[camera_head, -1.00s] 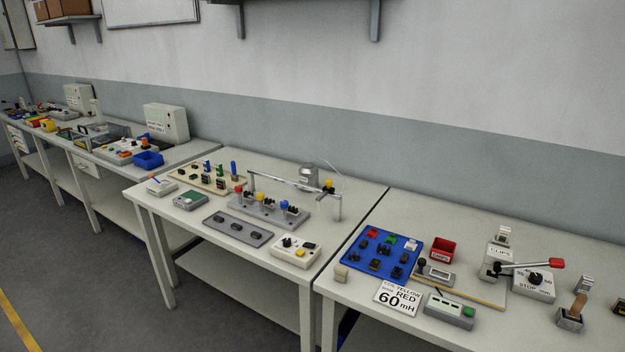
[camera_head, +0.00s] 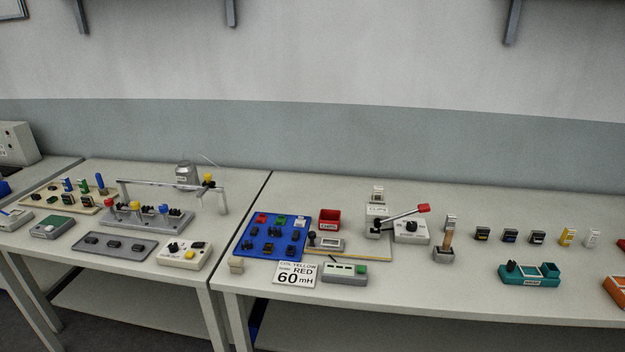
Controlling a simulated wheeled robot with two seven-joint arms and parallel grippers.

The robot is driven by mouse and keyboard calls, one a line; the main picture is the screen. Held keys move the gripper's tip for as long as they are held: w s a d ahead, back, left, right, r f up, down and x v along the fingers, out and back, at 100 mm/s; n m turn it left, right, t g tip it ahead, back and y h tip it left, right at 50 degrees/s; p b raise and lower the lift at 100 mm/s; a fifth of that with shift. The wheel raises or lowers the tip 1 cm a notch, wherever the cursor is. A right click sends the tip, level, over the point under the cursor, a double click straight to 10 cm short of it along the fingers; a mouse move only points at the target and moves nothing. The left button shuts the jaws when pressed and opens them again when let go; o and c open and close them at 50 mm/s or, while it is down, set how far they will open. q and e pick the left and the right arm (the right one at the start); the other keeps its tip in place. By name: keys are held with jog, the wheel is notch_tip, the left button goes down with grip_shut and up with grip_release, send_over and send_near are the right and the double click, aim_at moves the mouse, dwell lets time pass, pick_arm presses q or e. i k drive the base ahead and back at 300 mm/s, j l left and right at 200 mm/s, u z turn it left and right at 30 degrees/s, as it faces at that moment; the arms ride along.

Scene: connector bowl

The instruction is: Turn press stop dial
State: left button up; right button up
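The press (camera_head: 377,220) stands on the right-hand bench, with a lever that rises to the right and ends in a red grip. Beside it on the right is a light grey box with a black dial (camera_head: 410,226), the stop dial. The lever passes over part of this box. The dial's pointer setting is too small to read. Neither of my grippers shows in the head view.
A blue board (camera_head: 270,237) with small parts, a red bin (camera_head: 329,219) and a "60 mH" card (camera_head: 295,274) lie left of the press. A wooden-handled tool (camera_head: 446,245) and a teal fixture (camera_head: 529,274) are to its right. The bench front there is mostly clear.

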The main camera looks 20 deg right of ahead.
aim_at(411, 225)
jog(key=z, duration=1.3)
jog(key=l, duration=0.4)
jog(key=l+u, duration=0.4)
jog(key=l, duration=0.45)
jog(key=l+u, duration=0.4)
jog(key=l, duration=0.4)
